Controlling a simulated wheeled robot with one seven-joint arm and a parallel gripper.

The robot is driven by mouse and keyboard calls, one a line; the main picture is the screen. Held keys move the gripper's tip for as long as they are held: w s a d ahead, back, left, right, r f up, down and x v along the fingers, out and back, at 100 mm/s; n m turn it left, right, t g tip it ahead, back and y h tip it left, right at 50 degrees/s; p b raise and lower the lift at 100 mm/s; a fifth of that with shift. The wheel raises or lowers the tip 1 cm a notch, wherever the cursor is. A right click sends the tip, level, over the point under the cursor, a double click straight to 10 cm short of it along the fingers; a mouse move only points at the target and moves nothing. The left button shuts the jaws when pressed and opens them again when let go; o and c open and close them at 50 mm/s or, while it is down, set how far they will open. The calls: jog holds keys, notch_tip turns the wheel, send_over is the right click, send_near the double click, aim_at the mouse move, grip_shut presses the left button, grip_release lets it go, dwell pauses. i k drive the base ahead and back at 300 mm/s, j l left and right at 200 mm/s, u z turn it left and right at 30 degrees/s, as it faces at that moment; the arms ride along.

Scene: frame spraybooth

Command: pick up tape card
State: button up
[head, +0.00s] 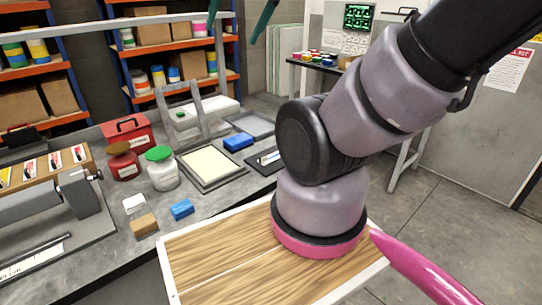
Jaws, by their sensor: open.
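Several upright cards with red, yellow and black print stand in a wooden rack (92,158) at the far left of the bench; one white-and-red card (54,161) is among them. I cannot tell which item is the tape card. A flat dark item with a white face (268,157) lies near my arm, which partly hides it. My gripper (230,37) seems to show only as two teal fingertips at the top edge, apart and empty, high above the bench. The rest of it is out of frame.
The grey bench (115,205) holds a red box (128,131), red (124,165) and green-lidded (161,169) jars, a framed panel (211,166), blue blocks (181,209) and a tan block (144,224). A roller machine (40,208) stands front left. Shelves line the back.

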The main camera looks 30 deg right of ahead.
aim_at(265, 159)
jog(key=j+z, duration=0.15)
jog(key=z, duration=0.25)
jog(key=j+z, duration=0.2)
jog(key=z, duration=0.15)
jog(key=k+l, duration=0.05)
